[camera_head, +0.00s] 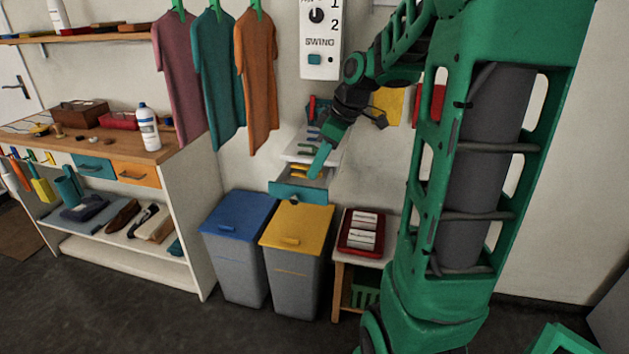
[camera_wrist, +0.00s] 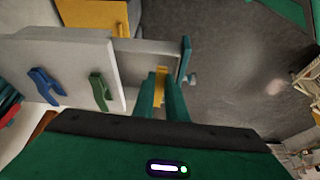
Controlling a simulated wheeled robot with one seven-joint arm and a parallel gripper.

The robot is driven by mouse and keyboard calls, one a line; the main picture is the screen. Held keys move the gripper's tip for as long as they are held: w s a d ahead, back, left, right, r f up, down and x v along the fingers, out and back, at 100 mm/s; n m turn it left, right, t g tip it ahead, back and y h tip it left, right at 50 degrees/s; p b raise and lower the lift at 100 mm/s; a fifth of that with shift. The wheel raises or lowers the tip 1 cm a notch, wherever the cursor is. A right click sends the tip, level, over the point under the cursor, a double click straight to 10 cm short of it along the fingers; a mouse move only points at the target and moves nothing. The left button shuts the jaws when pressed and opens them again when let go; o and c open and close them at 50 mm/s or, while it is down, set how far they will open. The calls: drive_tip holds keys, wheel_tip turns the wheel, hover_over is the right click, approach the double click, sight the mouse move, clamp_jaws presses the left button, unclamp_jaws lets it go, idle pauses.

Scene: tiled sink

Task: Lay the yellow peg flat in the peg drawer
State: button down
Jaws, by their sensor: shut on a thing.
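The yellow peg (camera_wrist: 161,80) is between the two teal fingers of my gripper (camera_wrist: 160,98) in the wrist view. My gripper (camera_head: 319,163) is shut on it, over the peg drawer. The peg drawer (camera_head: 291,190) is pulled open, with a teal front and a grey inside. The drawer also shows in the wrist view (camera_wrist: 186,58), with the peg's far end close to its inside. I cannot tell whether the peg touches the drawer floor. In the head view, my fingers partly cover the drawer, where small yellow-orange shapes show.
A white top above the drawer carries a blue peg (camera_wrist: 46,86) and a green peg (camera_wrist: 100,91). A blue-lidded bin (camera_head: 238,222) and a yellow-lidded bin (camera_head: 297,232) stand below. A red tray (camera_head: 346,245) sits on a low stand at right. Shirts hang at left.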

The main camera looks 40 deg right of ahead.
drive_tip(key=shift+d+f, duration=0.1)
drive_tip(key=shift+f, duration=2)
drive_tip(key=shift+w, duration=0.1)
drive_tip(key=c, duration=2.1)
unclamp_jaws()
drive_tip(key=shift+f, duration=0.1)
drive_tip(key=v, duration=1.2)
drive_tip(key=s+a+f+m+g, duration=0.1)
drive_tip(key=s+a+f+m, duration=0.1)
drive_tip(key=s+f+m, duration=0.2)
drive_tip(key=s+a+f+m+g+h, duration=0.1)
drive_tip(key=s+a+f+m, duration=0.1)
drive_tip(key=s, duration=0.8)
drive_tip(key=s+a+f+m+g+h, duration=0.1)
drive_tip(key=s+a+f+m+g, duration=0.1)
drive_tip(key=s+f+m, duration=0.3)
drive_tip(key=shift+s+a+f+m, duration=0.15)
drive_tip(key=shift+s+a+m, duration=0.05)
drive_tip(key=shift+s+m, duration=0.3)
drive_tip(key=shift+s+a+f+m, duration=0.2)
drive_tip(key=shift+s+m, duration=0.2)
drive_tip(key=shift+m, duration=0.2)
